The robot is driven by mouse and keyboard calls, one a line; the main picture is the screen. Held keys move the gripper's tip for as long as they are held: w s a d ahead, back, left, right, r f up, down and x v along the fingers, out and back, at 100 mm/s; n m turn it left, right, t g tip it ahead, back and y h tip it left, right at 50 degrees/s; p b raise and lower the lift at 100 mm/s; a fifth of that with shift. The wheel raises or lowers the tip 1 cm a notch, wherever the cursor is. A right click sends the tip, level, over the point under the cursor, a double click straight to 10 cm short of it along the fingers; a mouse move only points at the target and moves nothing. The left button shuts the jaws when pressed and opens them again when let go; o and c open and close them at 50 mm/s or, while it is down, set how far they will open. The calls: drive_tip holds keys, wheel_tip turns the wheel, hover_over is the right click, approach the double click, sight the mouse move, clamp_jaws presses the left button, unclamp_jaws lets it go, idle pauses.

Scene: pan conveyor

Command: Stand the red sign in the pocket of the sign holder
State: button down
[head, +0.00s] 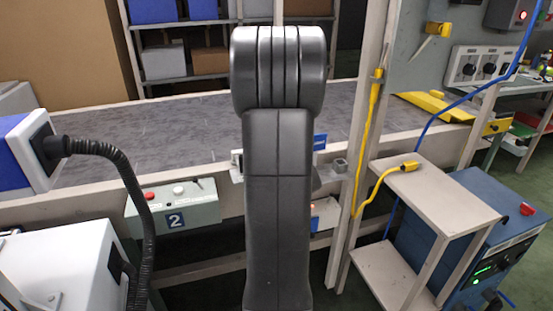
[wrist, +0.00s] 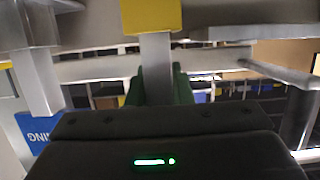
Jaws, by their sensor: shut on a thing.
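My gripper (wrist: 160,90) has dark green fingers closed around a flat grey stem (wrist: 158,60). A yellow plate (wrist: 151,15) tops that stem in the wrist view, so the held piece looks yellow there, not red. In the head view my arm hides my gripper and what it holds. A small red patch (head: 314,222) shows low beside my arm; I cannot tell whether it is the red sign. A small grey bracket (head: 340,166) on the conveyor edge may be part of the sign holder; its pocket cannot be made out.
A blue plate with white letters (wrist: 38,133) is on another grey stem at left. A blue plate (head: 320,141) also shows beside my arm. The conveyor (head: 190,135) runs behind. A beige post (head: 352,130), a small stand (head: 450,195) and a control box (head: 174,207) are nearby.

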drive_tip(key=shift+f+b, duration=1.15)
drive_tip(key=shift+f, duration=0.15)
drive_tip(key=c, duration=1.2)
unclamp_jaws()
drive_tip(key=shift+r, duration=0.1)
drive_tip(key=p+v, duration=0.2)
drive_tip(key=v, duration=1.1)
drive_tip(key=shift+s, duration=0.4)
drive_tip(key=shift+d, duration=0.1)
drive_tip(key=b+x, duration=0.1)
drive_tip(key=x, duration=1.3)
drive_tip(key=shift+r+b, duration=0.15)
drive_tip(key=shift+b, duration=0.2)
drive_tip(key=shift+r+p, duration=0.3)
drive_tip(key=shift+r, duration=0.05)
drive_tip(key=shift+s, duration=0.1)
